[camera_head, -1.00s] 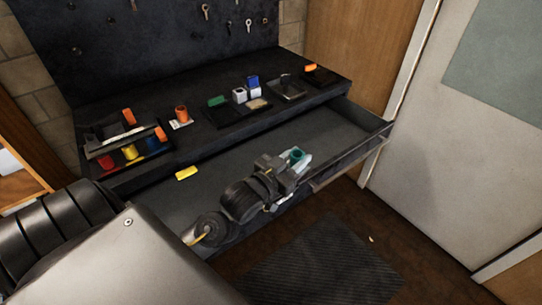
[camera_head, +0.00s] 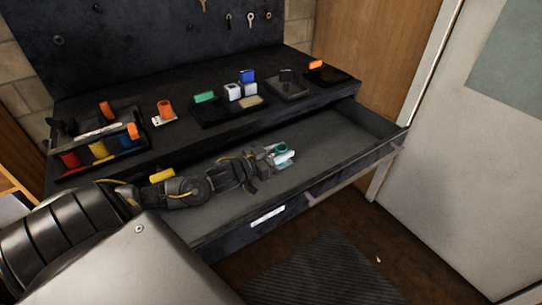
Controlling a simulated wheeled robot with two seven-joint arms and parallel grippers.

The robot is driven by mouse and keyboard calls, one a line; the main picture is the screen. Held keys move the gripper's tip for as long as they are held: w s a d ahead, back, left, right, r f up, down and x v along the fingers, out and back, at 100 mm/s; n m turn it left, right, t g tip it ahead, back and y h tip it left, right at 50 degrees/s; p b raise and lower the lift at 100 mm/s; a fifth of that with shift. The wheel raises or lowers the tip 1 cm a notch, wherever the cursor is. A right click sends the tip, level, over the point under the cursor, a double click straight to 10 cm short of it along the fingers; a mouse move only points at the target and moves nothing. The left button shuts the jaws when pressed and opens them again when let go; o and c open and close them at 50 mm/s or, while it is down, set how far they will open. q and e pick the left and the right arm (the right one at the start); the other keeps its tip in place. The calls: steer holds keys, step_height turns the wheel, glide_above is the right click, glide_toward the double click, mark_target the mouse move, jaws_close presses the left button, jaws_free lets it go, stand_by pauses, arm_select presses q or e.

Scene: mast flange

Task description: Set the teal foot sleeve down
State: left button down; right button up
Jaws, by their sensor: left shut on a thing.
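The teal foot sleeve (camera_head: 281,148) shows at the tip of my left gripper (camera_head: 274,155). The gripper is shut on it, over the open drawer (camera_head: 330,155). My left arm reaches in from the left, low along the drawer. The fingers and a pale patch beside the sleeve hide its lower part, so I cannot tell whether it touches the drawer floor. My right gripper is not in view.
A yellow block (camera_head: 161,175) lies at the drawer's back left. On the bench top stand a bin of coloured parts (camera_head: 130,150), an orange sleeve (camera_head: 165,108) and dark trays (camera_head: 290,88). The drawer's right part is clear.

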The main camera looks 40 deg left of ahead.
arm_select(q)
step_height(320, 180, down, 3)
steer(key=shift+r, duration=0.2)
steer(key=shift+f, duration=0.4)
step_height(320, 180, down, 3)
steer(key=shift+f, duration=0.2)
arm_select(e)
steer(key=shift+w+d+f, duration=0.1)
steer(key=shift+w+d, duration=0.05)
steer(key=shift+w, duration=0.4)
arm_select(q)
steer(key=shift+s+f+b, duration=0.1)
steer(key=shift+f+b, duration=0.2)
steer(key=shift+f, duration=0.25)
steer(key=c, duration=1.1)
jaws_free()
steer(key=shift+s+d+f, duration=0.1)
steer(key=shift+s+f, duration=0.05)
steer(key=shift+f, duration=0.05)
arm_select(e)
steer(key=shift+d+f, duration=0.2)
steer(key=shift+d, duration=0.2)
arm_select(q)
steer(key=shift+o, duration=0.2)
